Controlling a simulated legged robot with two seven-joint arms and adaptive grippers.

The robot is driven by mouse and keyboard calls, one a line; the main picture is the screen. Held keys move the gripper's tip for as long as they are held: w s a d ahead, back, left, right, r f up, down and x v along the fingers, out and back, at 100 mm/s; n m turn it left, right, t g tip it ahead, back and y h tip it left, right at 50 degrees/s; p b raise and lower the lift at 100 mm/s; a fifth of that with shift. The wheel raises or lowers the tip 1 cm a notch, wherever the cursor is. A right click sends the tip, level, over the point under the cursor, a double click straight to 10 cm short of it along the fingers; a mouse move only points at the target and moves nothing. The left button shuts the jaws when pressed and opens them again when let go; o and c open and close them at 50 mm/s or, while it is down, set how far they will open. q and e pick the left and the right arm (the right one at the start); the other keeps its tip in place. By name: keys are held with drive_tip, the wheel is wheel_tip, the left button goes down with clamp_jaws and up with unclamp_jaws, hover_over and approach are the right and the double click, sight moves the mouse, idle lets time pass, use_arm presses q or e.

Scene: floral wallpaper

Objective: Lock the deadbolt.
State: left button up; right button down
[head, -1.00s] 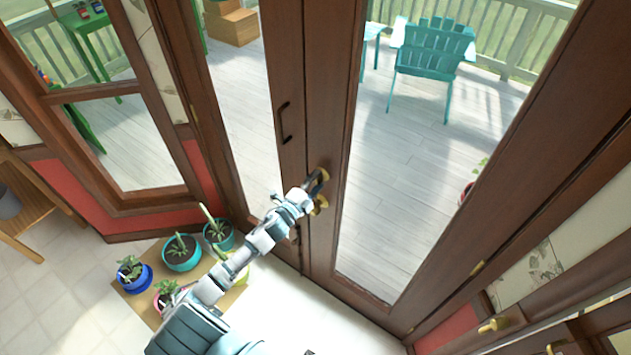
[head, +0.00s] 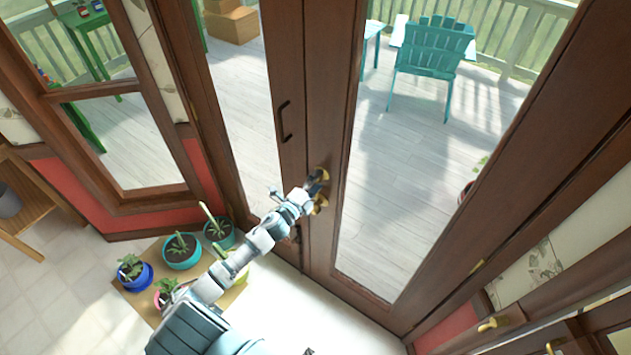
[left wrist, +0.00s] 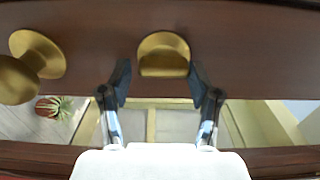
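The brass deadbolt (head: 323,173) is on the brown wooden door, above the brass knob (head: 321,205). My left gripper (head: 313,184) is at the deadbolt and partly covers it in the head view. In the left wrist view the deadbolt (left wrist: 163,52) is a round brass piece with a flat ledge across its lower part. The fingers of my left gripper (left wrist: 159,68) are apart, one on each side of the deadbolt. I cannot tell whether either finger touches it. The knob (left wrist: 35,65) is to the left there. My right gripper is not recognisable in view.
A dark pull handle (head: 284,122) is on the neighbouring door panel. A teal chair (head: 433,55) is outside behind the glass.

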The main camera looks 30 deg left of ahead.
use_arm(q)
drive_tip(key=shift+o, duration=0.7)
drive_tip(key=shift+w, duration=0.1)
use_arm(e)
drive_tip(key=shift+d, duration=0.1)
use_arm(q)
drive_tip(key=s+a, duration=0.1)
drive_tip(key=s, duration=1.1)
drive_tip(key=shift+f, duration=0.1)
